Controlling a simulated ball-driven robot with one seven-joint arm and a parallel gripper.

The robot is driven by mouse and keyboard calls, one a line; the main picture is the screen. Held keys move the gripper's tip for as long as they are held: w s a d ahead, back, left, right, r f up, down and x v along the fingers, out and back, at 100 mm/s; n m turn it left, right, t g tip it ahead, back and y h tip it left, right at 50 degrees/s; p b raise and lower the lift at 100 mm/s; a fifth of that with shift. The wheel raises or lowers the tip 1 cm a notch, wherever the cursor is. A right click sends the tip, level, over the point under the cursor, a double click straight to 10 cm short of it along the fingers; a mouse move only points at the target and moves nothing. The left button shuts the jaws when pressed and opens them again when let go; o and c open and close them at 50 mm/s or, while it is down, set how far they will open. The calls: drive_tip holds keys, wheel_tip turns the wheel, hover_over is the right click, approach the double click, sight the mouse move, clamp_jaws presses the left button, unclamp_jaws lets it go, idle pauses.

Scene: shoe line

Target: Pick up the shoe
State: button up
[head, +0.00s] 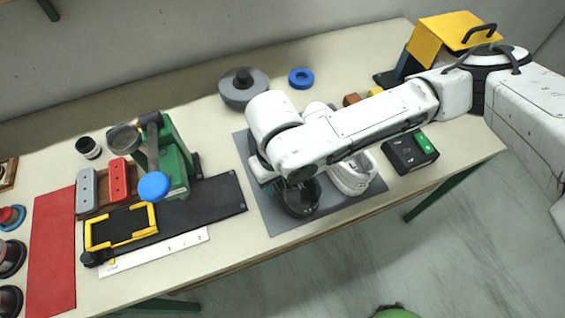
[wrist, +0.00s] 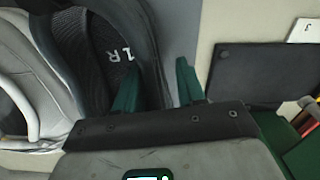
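A dark shoe (head: 301,200) sits on the grey mat (head: 290,225) under my arm. In the wrist view the dark shoe (wrist: 108,40) shows its inside, marked "1R". A white and grey shoe (head: 352,176) stands to its right on the same mat; in the wrist view this pale shoe (wrist: 30,75) is at the left. My gripper (wrist: 156,62) is open. Its left green finger overlaps the shoe's opening and its right finger is over the mat outside, with the shoe's side wall between them in the picture. Contact cannot be told. In the head view the gripper is mostly hidden.
Left of the mat is a black base plate (head: 222,197) with a green press (head: 176,165) and a yellow frame (head: 121,227). A black box with a green button (head: 410,152) is to the right. A grey disc (head: 243,88) and blue ring (head: 301,78) lie behind.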

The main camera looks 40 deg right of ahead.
drive_tip(key=shift+c, duration=0.4)
clamp_jaws()
